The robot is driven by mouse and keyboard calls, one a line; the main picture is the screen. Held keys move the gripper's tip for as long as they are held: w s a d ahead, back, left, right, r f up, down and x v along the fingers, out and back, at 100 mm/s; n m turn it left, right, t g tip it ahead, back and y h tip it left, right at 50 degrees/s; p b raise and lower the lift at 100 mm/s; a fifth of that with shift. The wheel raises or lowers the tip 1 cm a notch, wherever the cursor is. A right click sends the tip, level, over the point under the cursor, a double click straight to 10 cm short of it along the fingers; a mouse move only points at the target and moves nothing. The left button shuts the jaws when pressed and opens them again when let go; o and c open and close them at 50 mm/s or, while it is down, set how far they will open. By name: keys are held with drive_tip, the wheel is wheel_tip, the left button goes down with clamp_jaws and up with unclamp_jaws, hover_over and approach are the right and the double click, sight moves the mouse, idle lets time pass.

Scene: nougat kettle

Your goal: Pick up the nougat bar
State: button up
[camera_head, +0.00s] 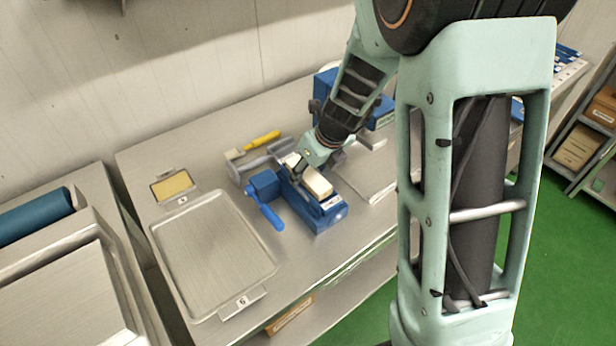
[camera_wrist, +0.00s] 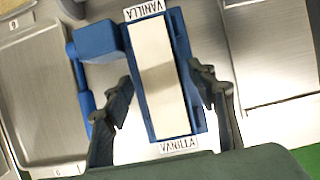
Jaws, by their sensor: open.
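The nougat bar (camera_wrist: 157,78) is a long cream-white block lying in a blue holder (camera_wrist: 184,62) with "VANILLA" labels at both ends. In the head view the near part of the bar (camera_head: 318,185) shows in the blue holder (camera_head: 325,213) on the metal table; my gripper hides the rest. My gripper (camera_wrist: 164,92) is open, with one dark finger on each side of the bar in the wrist view. It holds nothing. In the head view my gripper (camera_head: 303,172) is over the holder; its height above the bar is hard to tell.
A blue clamp handle (camera_head: 270,216) sticks out left of the holder. An empty metal tray (camera_head: 212,250) labelled 6 lies to the left, with a small yellow-filled tray (camera_head: 173,186) behind it. A yellow-handled tool (camera_head: 262,140) lies behind the holder. A flat metal plate (camera_head: 365,178) lies right.

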drive_tip(key=c, duration=1.4)
drive_tip(key=shift+o, duration=0.2)
drive_tip(key=shift+r, duration=0.1)
